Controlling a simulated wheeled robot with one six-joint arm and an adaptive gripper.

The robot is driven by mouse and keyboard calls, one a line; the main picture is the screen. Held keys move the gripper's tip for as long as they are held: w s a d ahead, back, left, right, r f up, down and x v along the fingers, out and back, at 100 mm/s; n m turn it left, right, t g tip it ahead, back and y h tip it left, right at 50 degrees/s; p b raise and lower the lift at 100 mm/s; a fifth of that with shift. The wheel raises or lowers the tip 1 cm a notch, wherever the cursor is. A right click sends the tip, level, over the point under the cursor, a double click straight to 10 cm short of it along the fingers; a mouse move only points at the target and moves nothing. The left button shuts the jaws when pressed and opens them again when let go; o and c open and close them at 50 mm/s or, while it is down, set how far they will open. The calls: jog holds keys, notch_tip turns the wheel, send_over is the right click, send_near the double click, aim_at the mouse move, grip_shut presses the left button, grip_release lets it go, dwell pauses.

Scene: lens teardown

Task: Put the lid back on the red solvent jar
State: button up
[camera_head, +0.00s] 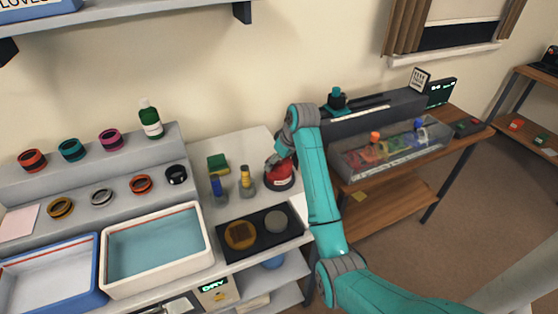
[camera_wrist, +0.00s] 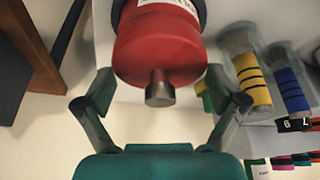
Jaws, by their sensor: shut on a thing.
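The red solvent jar (camera_head: 284,183) stands on the right end of the white worktop and has a white label. Its red lid with a grey knob (camera_wrist: 160,72) faces the wrist camera, in line with the jar body (camera_wrist: 160,22). I see no clear gap between lid and jar, but cannot tell whether the lid is fully seated. In the head view my gripper (camera_head: 278,160) is above the jar and partly hides the lid.
A black tray (camera_head: 275,245) lies in front. A lower wooden bench with a clear-sided box (camera_head: 390,160) is to the right.

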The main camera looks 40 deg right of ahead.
jog(key=o, duration=0.7)
jog(key=shift+o, duration=0.2)
jog(key=shift+r, duration=0.1)
jog(key=shift+r, duration=3.45)
jog(key=shift+c, duration=0.2)
grip_shut()
jog(key=shift+f, duration=1.85)
